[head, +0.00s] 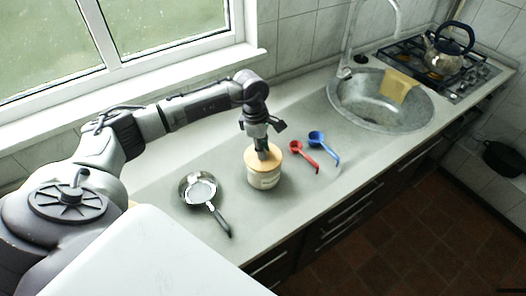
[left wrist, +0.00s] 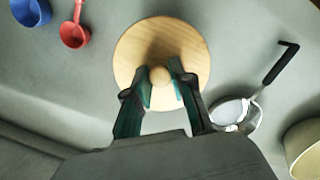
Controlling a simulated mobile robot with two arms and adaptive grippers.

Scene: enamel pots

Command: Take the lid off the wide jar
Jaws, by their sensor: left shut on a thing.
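The wide jar (head: 264,181) is a cream pot standing upright on the counter in the head view. Its round wooden lid (head: 272,161) is at the jar's top; I see no clear gap between them. In the left wrist view the lid (left wrist: 135,50) fills the middle and hides the jar below it. My left gripper (head: 262,152) points down over the lid. In the left wrist view its two fingers (left wrist: 160,76) are on either side of the lid's round knob, shut on it. My right gripper is not in view.
A cream round vessel (left wrist: 306,146) shows at the left wrist view's edge. The sink (head: 365,112) is farther right.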

